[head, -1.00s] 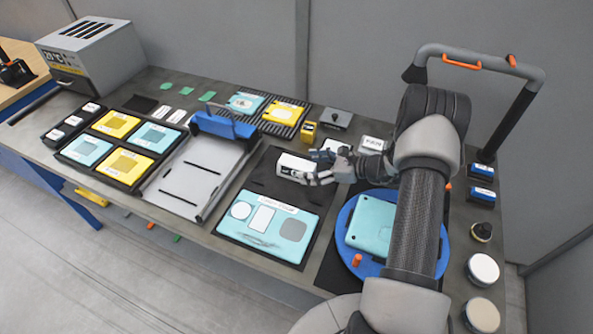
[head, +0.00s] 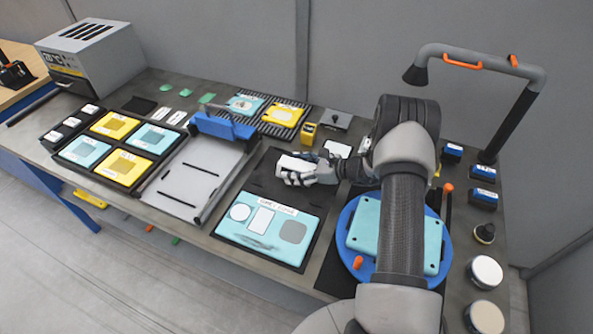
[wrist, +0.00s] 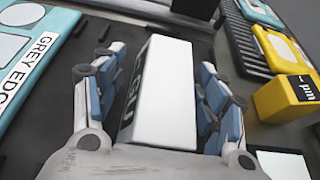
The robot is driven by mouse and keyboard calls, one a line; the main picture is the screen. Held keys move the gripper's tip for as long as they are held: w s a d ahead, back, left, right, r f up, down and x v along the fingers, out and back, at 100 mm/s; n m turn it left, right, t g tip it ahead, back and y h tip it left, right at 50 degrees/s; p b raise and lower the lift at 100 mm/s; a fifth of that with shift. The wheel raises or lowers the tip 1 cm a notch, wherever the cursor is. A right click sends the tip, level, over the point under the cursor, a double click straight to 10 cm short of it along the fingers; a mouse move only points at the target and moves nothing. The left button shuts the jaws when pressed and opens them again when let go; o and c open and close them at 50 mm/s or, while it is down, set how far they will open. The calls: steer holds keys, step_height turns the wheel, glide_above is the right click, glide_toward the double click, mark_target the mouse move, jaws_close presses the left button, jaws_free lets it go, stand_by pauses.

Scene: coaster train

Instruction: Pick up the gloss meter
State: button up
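The gloss meter is a white box (head: 293,163) with dark "GU" lettering on its side. It lies on a dark mat behind the teal "GREY EDGE" panel. In the wrist view the white box (wrist: 166,95) sits lengthwise between my two fingers. My gripper (head: 298,174) is at the box, with its blue-padded fingers (wrist: 165,85) on either side. A dark gap shows between the left finger and the box; the right finger is very near it. My gripper looks open around it. The fingers and palm hide part of the box in the head view.
The teal panel (head: 268,227) lies in front. A yellow block (head: 308,133), a grey block (head: 336,119) and a white card (head: 338,149) stand close behind. A blue-handled slide (head: 222,126) is left; a blue turntable (head: 351,262) is right.

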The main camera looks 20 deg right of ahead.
steer(key=c, duration=1.1)
steer(key=shift+r, duration=0.15)
